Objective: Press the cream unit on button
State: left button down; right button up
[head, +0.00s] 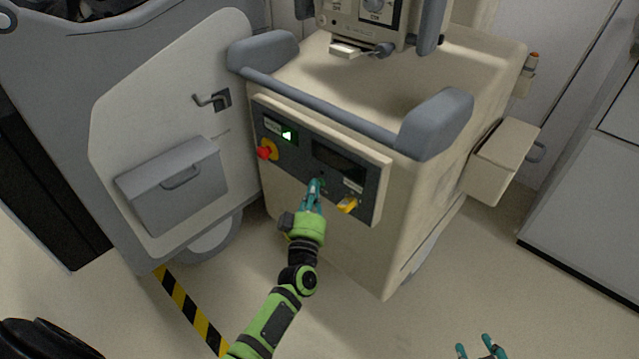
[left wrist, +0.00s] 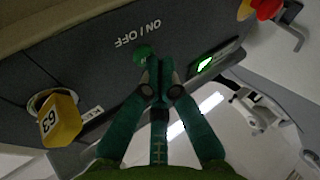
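The cream unit (head: 330,255) stands ahead with a dark control panel (head: 290,160) on its front. A small green button (left wrist: 143,55) sits beside the ON / OFF lettering in the left wrist view. My left gripper (head: 316,184) is at the panel below the dark display, its teal fingers drawn together and pointing at the panel. In the left wrist view the fingertips (left wrist: 160,82) overlap the button's edge; I cannot tell whether they touch it. My right gripper (head: 481,348) is at the bottom edge of the head view, fingers apart and empty.
A red knob (head: 265,152) and a lit green indicator (head: 287,134) are on the panel's left. A yellow tagged key (head: 347,205) is right of my left gripper. A grey handle bar (head: 320,108) runs above the panel. A grey cart (head: 155,125) stands close on the left.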

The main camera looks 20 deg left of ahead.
pick_arm(q)
jog(key=shift+w, duration=0.15)
dwell(0.4)
jog(key=shift+s+a+p, duration=0.25)
jog(key=shift+s+p, duration=0.25)
jog(key=shift+s, duration=0.3)
jog(key=s, duration=0.1)
jog(key=s+a+p, duration=0.1)
jog(key=s, duration=0.1)
jog(key=s+p, duration=0.1)
jog(key=shift+s+a, duration=0.35)
dwell(0.5)
